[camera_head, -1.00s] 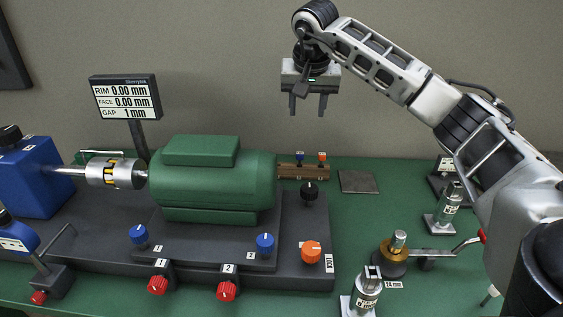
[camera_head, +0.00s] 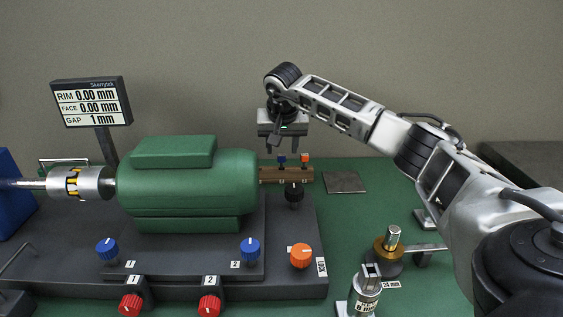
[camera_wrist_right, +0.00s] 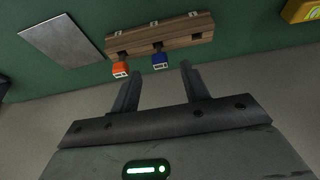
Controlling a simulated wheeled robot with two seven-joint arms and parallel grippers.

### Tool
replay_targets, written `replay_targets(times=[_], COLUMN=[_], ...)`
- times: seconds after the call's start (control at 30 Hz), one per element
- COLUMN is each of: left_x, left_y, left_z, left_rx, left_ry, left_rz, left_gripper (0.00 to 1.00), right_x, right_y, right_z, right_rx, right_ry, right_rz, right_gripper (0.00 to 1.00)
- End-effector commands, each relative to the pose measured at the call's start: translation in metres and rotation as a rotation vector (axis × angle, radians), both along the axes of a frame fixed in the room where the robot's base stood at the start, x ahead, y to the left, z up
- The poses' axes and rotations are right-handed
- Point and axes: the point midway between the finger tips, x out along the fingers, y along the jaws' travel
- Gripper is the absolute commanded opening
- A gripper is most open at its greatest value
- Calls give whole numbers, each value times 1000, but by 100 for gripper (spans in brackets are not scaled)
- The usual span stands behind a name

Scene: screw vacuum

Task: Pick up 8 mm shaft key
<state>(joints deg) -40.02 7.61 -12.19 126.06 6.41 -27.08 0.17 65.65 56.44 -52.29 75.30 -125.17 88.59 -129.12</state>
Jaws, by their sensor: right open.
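A wooden key rack (camera_head: 287,175) stands behind the green motor and holds two upright keys, one with a blue head (camera_head: 281,158) and one with an orange head (camera_head: 304,157). Their markings are too small to read, so I cannot tell which is 8 mm. My right gripper (camera_head: 283,147) is open and empty, just above the rack near the blue key. In the right wrist view, the blue key (camera_wrist_right: 160,61) lies ahead between the open fingers, and the orange key (camera_wrist_right: 120,69) is near the other fingertip. My left gripper is not in view.
A flat grey plate (camera_head: 345,182) lies right of the rack. The green motor (camera_head: 187,185) and a black knob (camera_head: 294,193) stand close in front. A gauge display (camera_head: 92,102) stands at left. A brass-based fixture (camera_head: 389,247) is at right. The rack's third slot (camera_wrist_right: 196,36) looks empty.

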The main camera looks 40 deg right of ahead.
Motion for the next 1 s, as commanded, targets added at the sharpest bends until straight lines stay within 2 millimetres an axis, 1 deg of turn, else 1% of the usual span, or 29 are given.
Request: replay_targets(times=[0.3, 0.43, 0.63, 0.67, 0.7, 0.77, 0.8, 1.0], left_x=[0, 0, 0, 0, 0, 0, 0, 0], left_y=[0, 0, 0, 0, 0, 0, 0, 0], left_z=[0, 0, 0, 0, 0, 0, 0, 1], left_rx=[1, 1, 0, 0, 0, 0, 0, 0], left_ry=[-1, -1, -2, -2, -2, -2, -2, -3], left_rz=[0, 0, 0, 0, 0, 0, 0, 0], left_gripper=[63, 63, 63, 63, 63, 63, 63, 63], right_x=[11, 14, 14, 14, 14, 14, 14, 14], right_y=[-9, -11, -11, -11, -11, -11, -11, -11], right_z=[-41, -48, -48, -48, -48, -48, -48, -48], right_rx=[1, 0, -1, -1, -1, -1, -1, -1], right_ry=[2, 0, -1, -1, -1, -1, -1, -1], right_rz=[-1, 1, 1, 1, 1, 1, 1, 0], right_gripper=[45, 45, 45, 40, 29, 12, 1, 0])
